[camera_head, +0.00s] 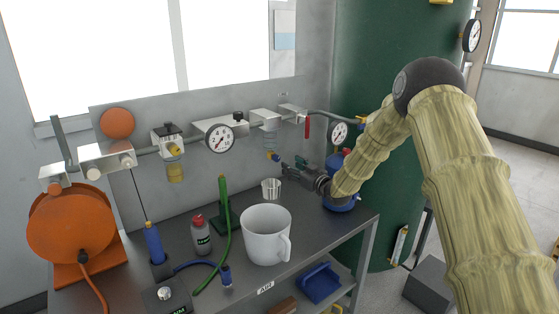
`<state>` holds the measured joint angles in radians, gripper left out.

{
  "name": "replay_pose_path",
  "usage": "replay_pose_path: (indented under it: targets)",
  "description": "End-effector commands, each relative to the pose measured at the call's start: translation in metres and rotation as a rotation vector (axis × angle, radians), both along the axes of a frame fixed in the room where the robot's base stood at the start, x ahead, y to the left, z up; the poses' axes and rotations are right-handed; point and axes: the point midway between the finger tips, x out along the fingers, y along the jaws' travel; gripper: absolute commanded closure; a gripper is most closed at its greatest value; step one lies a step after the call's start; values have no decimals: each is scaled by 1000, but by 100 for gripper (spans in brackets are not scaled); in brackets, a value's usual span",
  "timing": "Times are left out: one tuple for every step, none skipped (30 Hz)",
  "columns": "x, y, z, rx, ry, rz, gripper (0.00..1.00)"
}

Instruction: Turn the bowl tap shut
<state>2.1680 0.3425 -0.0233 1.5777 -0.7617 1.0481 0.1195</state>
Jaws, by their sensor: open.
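A clear bowl (270,136) hangs under a pale block on the air line along the back panel. Below it is a small tap (274,156) with yellow and blue parts, which I take to be the bowl tap. My gripper (286,167) reaches in from the right, its fingertips close to the tap's lower right. The gripper is small and dark here, and I cannot tell whether it touches the tap. It looks empty. The tap's handle position is too small to read. A small metal cup (271,188) stands on the bench below the tap.
A large white mug (266,236) stands at the bench front. A red-capped bottle (201,234) and green hose (222,210) are left of it. A blue object (341,201) stands right, behind my wrist. A second bowl (175,169) holds yellow liquid. A green tank (375,60) is behind my arm.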

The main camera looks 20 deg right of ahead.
Motion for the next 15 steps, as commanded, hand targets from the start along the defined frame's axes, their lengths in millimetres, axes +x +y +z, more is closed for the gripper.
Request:
replay_pose_path:
  targets:
    - [11,3,-1,-2,3,2,52]
    - [18,5,-2,-2,5,1,52]
    - [26,8,-4,-2,6,2,52]
    - [32,10,-6,-2,8,2,52]
    - [38,12,-7,-2,9,2,52]
    - [45,14,-9,-2,11,2,52]
    - [50,15,-10,-1,13,2,52]
    - [55,17,-10,-2,12,2,52]
    - [61,19,-12,-2,13,1,52]
    - [65,20,-11,-2,13,1,52]
    - [68,20,-11,-2,13,0,52]
    - [71,21,-11,-1,12,0,52]
    - [73,22,-10,-1,11,0,52]
    - [75,22,-10,-1,11,-1,52]
    - [78,23,-11,0,13,-1,52]
